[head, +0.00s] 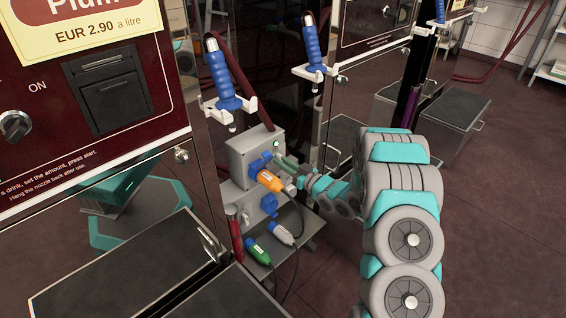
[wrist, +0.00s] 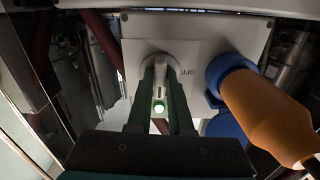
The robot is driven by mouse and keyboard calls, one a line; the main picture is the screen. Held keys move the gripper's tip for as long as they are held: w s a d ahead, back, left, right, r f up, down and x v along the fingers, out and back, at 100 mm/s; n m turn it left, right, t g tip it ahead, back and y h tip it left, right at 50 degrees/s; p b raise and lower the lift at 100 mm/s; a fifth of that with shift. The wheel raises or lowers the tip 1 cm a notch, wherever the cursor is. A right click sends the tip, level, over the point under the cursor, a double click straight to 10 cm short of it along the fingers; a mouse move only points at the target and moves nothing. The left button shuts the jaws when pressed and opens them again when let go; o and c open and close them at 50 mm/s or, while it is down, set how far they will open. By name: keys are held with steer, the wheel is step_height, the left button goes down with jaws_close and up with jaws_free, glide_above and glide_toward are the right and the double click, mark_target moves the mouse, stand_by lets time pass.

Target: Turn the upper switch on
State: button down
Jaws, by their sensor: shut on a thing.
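In the head view my gripper (head: 284,164) reaches the box's front from the right and hides the switch.
An orange plug (head: 270,181) sits in the blue socket close beside my gripper; it also shows in the wrist view (wrist: 262,110). Below are a lower grey box (head: 238,198) with a blue socket, a white plug (head: 283,234) and a green plug (head: 257,251). Blue nozzles (head: 220,75) hang above.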

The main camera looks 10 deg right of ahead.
steer(key=c, duration=0.8)
jaws_free()
steer(key=shift+c, duration=0.2)
steer(key=shift+s+d, duration=0.1)
steer(key=b+v, duration=0.1)
steer(key=v, duration=0.6)
steer(key=shift+s+d, duration=0.15)
steer(key=shift+s, duration=0.15)
